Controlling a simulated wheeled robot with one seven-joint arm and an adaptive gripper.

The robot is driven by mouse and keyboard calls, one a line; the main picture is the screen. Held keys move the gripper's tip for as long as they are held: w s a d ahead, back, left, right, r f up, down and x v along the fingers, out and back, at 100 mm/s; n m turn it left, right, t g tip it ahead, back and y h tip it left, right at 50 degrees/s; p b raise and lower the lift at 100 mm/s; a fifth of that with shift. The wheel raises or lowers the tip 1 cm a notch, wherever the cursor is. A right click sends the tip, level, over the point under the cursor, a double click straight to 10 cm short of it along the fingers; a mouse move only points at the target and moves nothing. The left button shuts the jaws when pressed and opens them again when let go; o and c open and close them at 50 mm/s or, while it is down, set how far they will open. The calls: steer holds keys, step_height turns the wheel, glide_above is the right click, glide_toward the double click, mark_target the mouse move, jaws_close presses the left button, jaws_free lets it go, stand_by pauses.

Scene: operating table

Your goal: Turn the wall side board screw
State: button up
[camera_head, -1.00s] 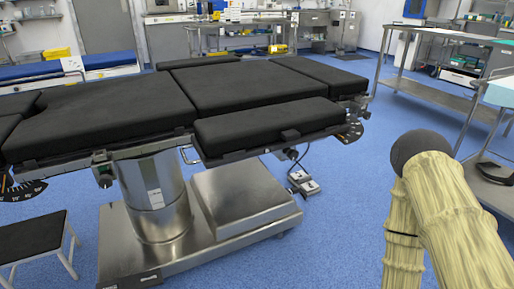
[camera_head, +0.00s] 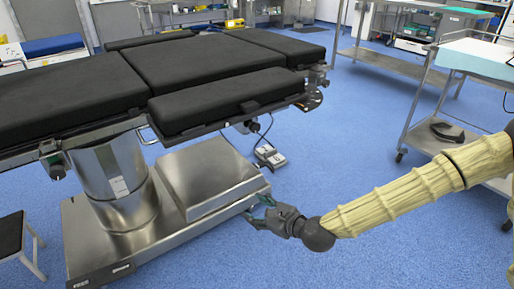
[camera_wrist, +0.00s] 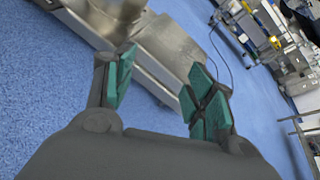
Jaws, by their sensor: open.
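The black operating table (camera_head: 195,62) has a narrower padded side board (camera_head: 215,101) along its near edge. A dark knob (camera_head: 247,127) hangs under this board. Another dark clamp knob (camera_head: 55,165) is under the table's left part, and clamp hardware (camera_head: 314,78) shows at the right end. I cannot tell which of these is the wall side screw. My gripper (camera_head: 259,212) is open and empty, low in front of the table base, below and apart from the knobs. In the wrist view its green-padded fingers (camera_wrist: 163,72) are spread with nothing between them.
The steel table base (camera_head: 205,180) is close behind my gripper. A foot pedal (camera_head: 269,156) with a cable lies on the blue floor. A steel cart (camera_head: 440,135) stands at the right, and a black-topped step stool (camera_head: 12,238) at the lower left. The near floor is open.

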mark_target(257, 129)
steer(key=w+d+r+m+t+y, duration=0.1)
steer(key=w+d+r+m+t, duration=0.3)
steer(key=r, duration=0.5)
steer(key=w+d+r+m+t, duration=0.1)
steer(key=w+d+r+m, duration=0.15)
steer(key=w+r, duration=0.5)
steer(key=shift+m, duration=0.35)
steer(key=shift+s+a+r+b+x, duration=0.25)
steer(key=shift+b+x, duration=0.4)
steer(key=shift+x, duration=0.95)
steer(key=shift+s+a+r+b+x, duration=0.1)
steer(key=shift+a+b+x, duration=0.15)
steer(key=shift+b+x, duration=0.9)
steer(key=shift+s+a+r+b+x, duration=0.15)
steer(key=shift+s+a+r+x, duration=0.1)
steer(key=shift+x, duration=1.8)
steer(key=c, duration=1)
